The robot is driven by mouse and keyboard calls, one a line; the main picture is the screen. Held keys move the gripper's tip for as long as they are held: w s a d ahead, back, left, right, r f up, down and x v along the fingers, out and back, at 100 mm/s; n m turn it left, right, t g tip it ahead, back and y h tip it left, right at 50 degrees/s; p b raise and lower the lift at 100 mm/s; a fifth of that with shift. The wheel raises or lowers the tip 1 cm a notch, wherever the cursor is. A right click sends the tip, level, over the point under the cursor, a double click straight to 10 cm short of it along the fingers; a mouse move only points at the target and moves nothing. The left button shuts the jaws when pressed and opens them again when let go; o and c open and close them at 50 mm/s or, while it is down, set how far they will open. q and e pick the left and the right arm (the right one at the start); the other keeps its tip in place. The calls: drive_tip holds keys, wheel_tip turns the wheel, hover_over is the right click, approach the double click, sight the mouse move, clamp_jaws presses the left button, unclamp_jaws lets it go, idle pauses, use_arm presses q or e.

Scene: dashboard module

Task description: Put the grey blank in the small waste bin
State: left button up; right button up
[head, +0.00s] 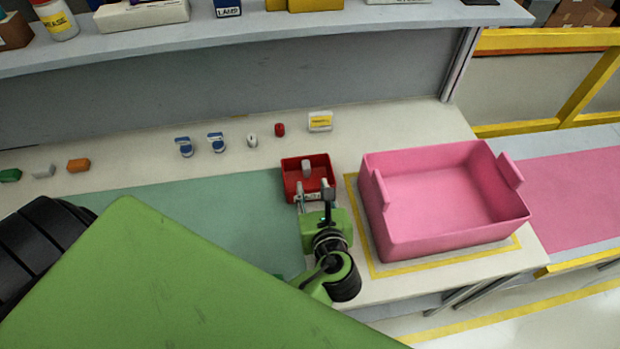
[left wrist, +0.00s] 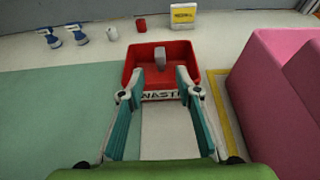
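The small red waste bin (head: 291,184) stands on the worktop, left of the pink crate; its WASTE label also shows in the left wrist view (left wrist: 161,95). The grey blank (head: 306,167) is upright in the bin, towards its back; it also shows in the left wrist view (left wrist: 160,56). Its lower end is hard to make out. My left gripper (head: 314,188) is at the near side of the bin, its fingertips over the near rim. In the left wrist view its fingers (left wrist: 157,72) are apart, with nothing between them, and the blank is beyond the tips. My right gripper is not in view.
A large pink crate (head: 383,221) stands close on the right inside a yellow outline. Behind the bin are a red piece (head: 280,129), a whitish piece (head: 252,140), blue-and-white parts (head: 216,142) and a yellow-labelled box (head: 320,121). The green mat (head: 235,205) is largely clear.

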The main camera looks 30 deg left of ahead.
use_arm(q)
drive_tip(key=shift+v, duration=1.6)
